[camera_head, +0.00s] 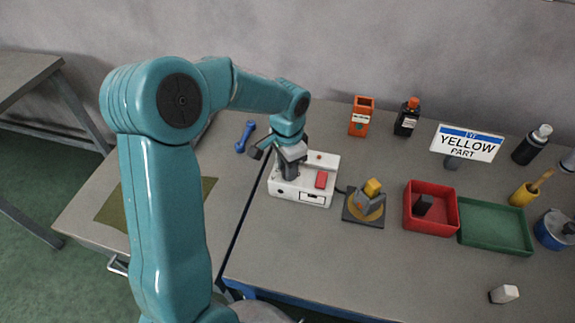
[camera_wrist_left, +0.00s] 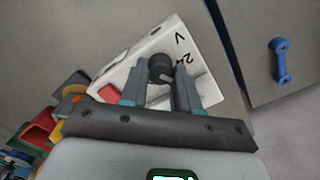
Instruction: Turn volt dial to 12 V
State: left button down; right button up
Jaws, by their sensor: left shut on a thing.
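The white power box (camera_head: 312,196) stands on the table in the head view, with a red block or button (camera_head: 321,180) on its top and a small display on its front. It also shows in the wrist view (camera_wrist_left: 130,72). The black volt dial (camera_wrist_left: 160,68) is on this box, with the printed marks "V" and "24" beside it. My left gripper (camera_wrist_left: 161,75) reaches down over the box and is shut on the dial, one finger on each side. In the head view my left gripper (camera_head: 288,170) hides the dial. My right gripper is not in view.
A yellow and grey part on a dark base (camera_head: 364,205) stands right of the box. Farther right are a red bin (camera_head: 431,227), a green tray (camera_head: 495,247) and a "YELLOW PART" sign (camera_head: 467,143). A blue handle (camera_head: 245,137) lies left. The front table area is mostly clear.

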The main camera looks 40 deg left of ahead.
pick_arm(q)
jog(key=m, duration=0.5)
jog(key=shift+m, duration=0.3)
dwell(0.5)
jog(key=c, duration=0.8)
grip_release()
notch_tip(320, 180, up, 16)
jog(key=shift+r, duration=0.25)
jog(key=shift+d+f, duration=0.1)
